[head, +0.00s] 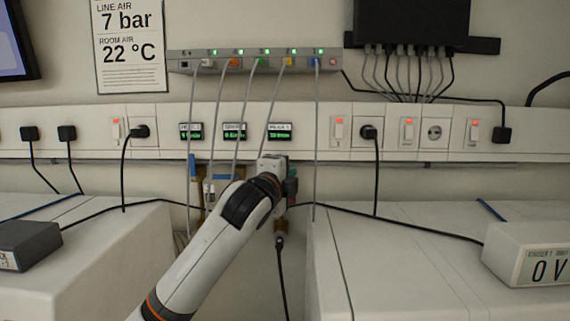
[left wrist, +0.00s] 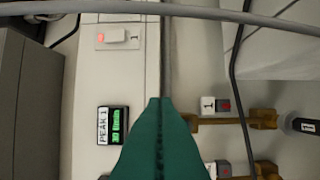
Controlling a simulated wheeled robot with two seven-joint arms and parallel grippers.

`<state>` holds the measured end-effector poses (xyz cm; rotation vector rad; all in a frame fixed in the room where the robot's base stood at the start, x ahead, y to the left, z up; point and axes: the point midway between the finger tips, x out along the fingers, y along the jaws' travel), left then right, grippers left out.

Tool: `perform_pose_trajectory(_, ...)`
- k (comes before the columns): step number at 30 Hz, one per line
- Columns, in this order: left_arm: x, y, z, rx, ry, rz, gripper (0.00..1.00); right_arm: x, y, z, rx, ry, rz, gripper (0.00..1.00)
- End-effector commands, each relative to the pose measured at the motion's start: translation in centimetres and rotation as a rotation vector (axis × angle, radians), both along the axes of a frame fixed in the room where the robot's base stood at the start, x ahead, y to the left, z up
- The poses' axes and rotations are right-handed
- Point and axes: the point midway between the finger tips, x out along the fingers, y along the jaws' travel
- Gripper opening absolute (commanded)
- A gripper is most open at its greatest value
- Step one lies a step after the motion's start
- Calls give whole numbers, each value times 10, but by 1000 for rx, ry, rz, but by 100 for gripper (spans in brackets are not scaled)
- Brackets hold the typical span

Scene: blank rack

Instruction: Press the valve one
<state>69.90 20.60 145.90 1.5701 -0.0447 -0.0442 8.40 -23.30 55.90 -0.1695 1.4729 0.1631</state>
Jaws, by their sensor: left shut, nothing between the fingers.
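Valve one (left wrist: 224,105) shows in the left wrist view as a small dark block with a red part, beside a white tag marked 1, on a brass fitting. My left gripper (left wrist: 160,101) has its dark green fingers shut with nothing between them. In that view the fingertips lie to the left of the valve and look apart from it; the depth gap is unclear. In the head view the gripper (head: 291,188) is below the wall rail, and my arm hides most of the valve row. A second valve (left wrist: 222,170) is partly hidden by the fingers.
A small display marked PEAK 1 (left wrist: 113,126) is beside the fingers. Grey hoses hang from the port strip (head: 260,60) past the valve area. White cabinets (head: 400,250) stand on both sides, with a dark cable (head: 283,275) hanging between them.

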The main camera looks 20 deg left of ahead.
Motion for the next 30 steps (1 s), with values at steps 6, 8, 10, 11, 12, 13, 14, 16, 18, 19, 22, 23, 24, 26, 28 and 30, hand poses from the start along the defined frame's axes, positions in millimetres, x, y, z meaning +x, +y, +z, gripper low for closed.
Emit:
perform_pose_trajectory(6, 37, -3, 5, -2, 4, 0, 0, 0, 0, 24, 0, 1, 0, 36)
perform_pose_trajectory(8, 48, -3, 5, -2, 3, 0, 0, -1, 0, 30, 0, 1, 0, 36)
perform_pose_trajectory(10, 61, -4, 5, -1, 4, 1, 0, -1, 0, 36, 0, 1, 0, 36)
perform_pose_trajectory(11, 66, -4, 5, -1, 3, 0, 0, -1, 0, 39, 0, 1, 0, 36)
perform_pose_trajectory(12, 73, -5, 5, -1, 4, 0, 0, -1, 0, 42, 0, 1, 0, 36)
perform_pose_trajectory(13, 77, -5, 5, -1, 4, 0, 0, -1, 0, 45, 0, 1, 0, 36)
perform_pose_trajectory(14, 82, -5, 4, -1, 3, 0, 0, -1, 0, 47, 0, 1, 0, 36)
perform_pose_trajectory(16, 91, -6, 4, 0, 3, 0, 0, -1, 0, 52, 0, 1, 0, 36)
perform_pose_trajectory(18, 88, 8, 5, 0, 3, 3, 0, -1, 0, 62, 0, 1, 0, 36)
perform_pose_trajectory(19, 86, 13, 5, 1, 2, 3, 0, -1, -1, 65, -1, 1, 0, 36)
perform_pose_trajectory(22, 83, 23, 3, 1, 2, 1, 0, -1, -3, 71, -4, 1, 1, 36)
perform_pose_trajectory(23, 82, 26, 2, 1, 2, 1, 0, -1, -4, 73, -5, 1, 2, 36)
perform_pose_trajectory(24, 81, 28, 2, 0, 2, 1, 0, -1, -5, 74, -5, 1, 2, 36)
perform_pose_trajectory(26, 80, 31, 2, 0, 1, 1, 0, -1, -5, 75, -5, 1, 2, 36)
perform_pose_trajectory(28, 79, 33, 1, 0, 0, 1, 0, -1, -5, 76, -5, 1, 2, 36)
perform_pose_trajectory(30, 79, 34, 0, 0, 0, 0, 0, -1, -5, 75, -5, 1, 2, 36)
